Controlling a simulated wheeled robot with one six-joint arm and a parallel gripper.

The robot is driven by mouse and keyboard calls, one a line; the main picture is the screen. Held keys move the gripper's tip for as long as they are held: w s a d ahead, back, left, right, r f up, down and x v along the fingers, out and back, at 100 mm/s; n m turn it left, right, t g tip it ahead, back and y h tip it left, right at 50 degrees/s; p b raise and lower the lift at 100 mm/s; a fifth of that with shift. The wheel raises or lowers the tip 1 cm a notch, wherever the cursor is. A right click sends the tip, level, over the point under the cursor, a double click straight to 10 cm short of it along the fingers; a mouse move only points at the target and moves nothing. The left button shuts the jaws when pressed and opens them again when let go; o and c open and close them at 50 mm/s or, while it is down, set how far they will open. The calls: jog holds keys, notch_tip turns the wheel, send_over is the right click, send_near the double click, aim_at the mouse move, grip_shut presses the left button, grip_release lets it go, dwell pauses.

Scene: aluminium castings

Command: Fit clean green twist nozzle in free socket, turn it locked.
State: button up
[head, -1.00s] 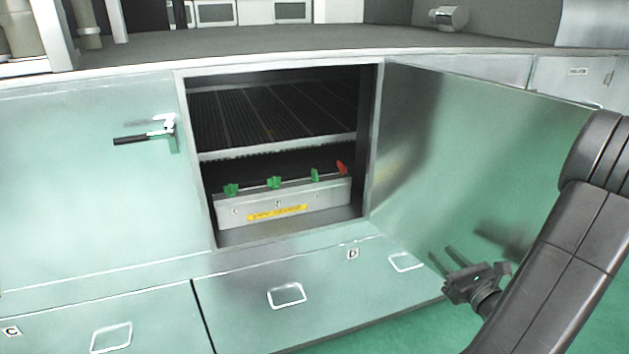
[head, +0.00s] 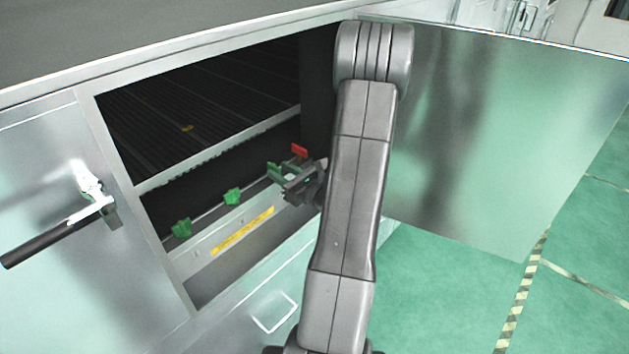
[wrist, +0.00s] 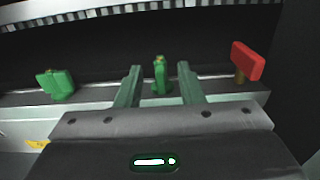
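My gripper (head: 279,172) is inside the open cabinet at the nozzle bar. In the wrist view its two fingers (wrist: 158,68) are apart, with a green nozzle (wrist: 160,80) showing between them and a gap on each side. I cannot tell whether the nozzle is fully within the fingers' reach. This nozzle's wing is seen edge-on. Another green nozzle (wrist: 56,84) to the left shows its broad side; in the head view it is the middle one (head: 232,196). A further green nozzle (head: 182,228) is at the left end. A red nozzle (wrist: 247,62) stands on the right. No empty socket is visible.
The nozzle bar (head: 205,251) carries a yellow label (head: 243,231). A dark ribbed shelf (head: 215,110) lies above it. The open door (head: 500,150) is to the right of my arm. A black-handled latch (head: 60,235) sticks out on the left panel.

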aim_at(269, 163)
jog(key=shift+p+x, duration=0.55)
jog(key=shift+x, duration=2.2)
jog(key=shift+c, duration=0.2)
grip_shut()
jog(key=shift+w+d+f+m+t+h+b, duration=0.1)
jog(key=shift+m+t+h+b, duration=1.2)
jog(key=shift+b, duration=0.4)
jog(key=shift+w+d+m+t+h+b, duration=0.1)
jog(key=shift+m+t+h+b, duration=0.7)
jog(key=shift+h+b, duration=0.45)
jog(key=shift+w+d+m+t+h+b, duration=0.1)
jog(key=shift+m+t+h+b, duration=0.65)
jog(key=shift+h+b, duration=0.5)
jog(key=shift+d+m+b, duration=0.1)
jog(key=shift+m+b, duration=0.25)
jog(key=shift+b, duration=0.2)
grip_release()
